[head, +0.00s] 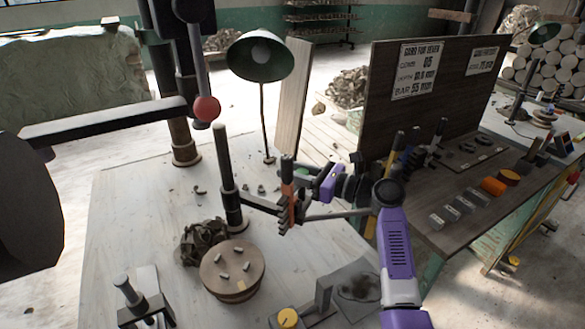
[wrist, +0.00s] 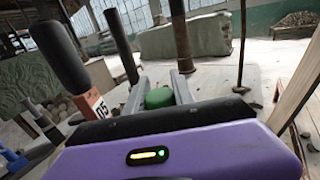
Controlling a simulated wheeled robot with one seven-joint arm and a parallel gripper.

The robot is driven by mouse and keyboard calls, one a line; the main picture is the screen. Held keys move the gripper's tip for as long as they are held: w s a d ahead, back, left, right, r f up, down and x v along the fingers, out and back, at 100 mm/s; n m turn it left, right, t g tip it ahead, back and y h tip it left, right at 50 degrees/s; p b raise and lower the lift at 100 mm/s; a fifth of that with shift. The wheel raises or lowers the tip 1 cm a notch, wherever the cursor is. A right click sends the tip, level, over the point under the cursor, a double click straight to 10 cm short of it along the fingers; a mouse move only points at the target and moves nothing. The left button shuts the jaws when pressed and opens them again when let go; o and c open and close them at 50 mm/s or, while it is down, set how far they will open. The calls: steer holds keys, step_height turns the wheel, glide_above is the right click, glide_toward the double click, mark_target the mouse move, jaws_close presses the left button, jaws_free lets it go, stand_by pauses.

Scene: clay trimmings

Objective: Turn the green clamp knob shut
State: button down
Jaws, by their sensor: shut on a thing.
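The green clamp knob (wrist: 159,98) shows between my gripper's two grey fingers in the wrist view. My gripper (wrist: 157,92) is shut on it, with a finger on each side. In the head view my purple gripper (head: 318,177) reaches in from the right to the clamp beside the black post (head: 229,180). The knob there is small and mostly hidden by the gripper. How far the knob is turned cannot be told.
An orange tag marked 05 (wrist: 97,103) and a dark upright handle (wrist: 57,55) stand close left of my gripper. A lamp (head: 260,56) stands behind. A round wooden disc (head: 232,264) with small pieces sits in front.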

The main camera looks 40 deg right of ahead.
steer(key=shift+y, duration=0.3)
steer(key=c, duration=1.1)
jaws_free()
steer(key=shift+o, duration=0.2)
steer(key=shift+s, duration=0.1)
steer(key=v, duration=0.7)
steer(key=shift+s, duration=0.3)
steer(key=shift+d, duration=0.1)
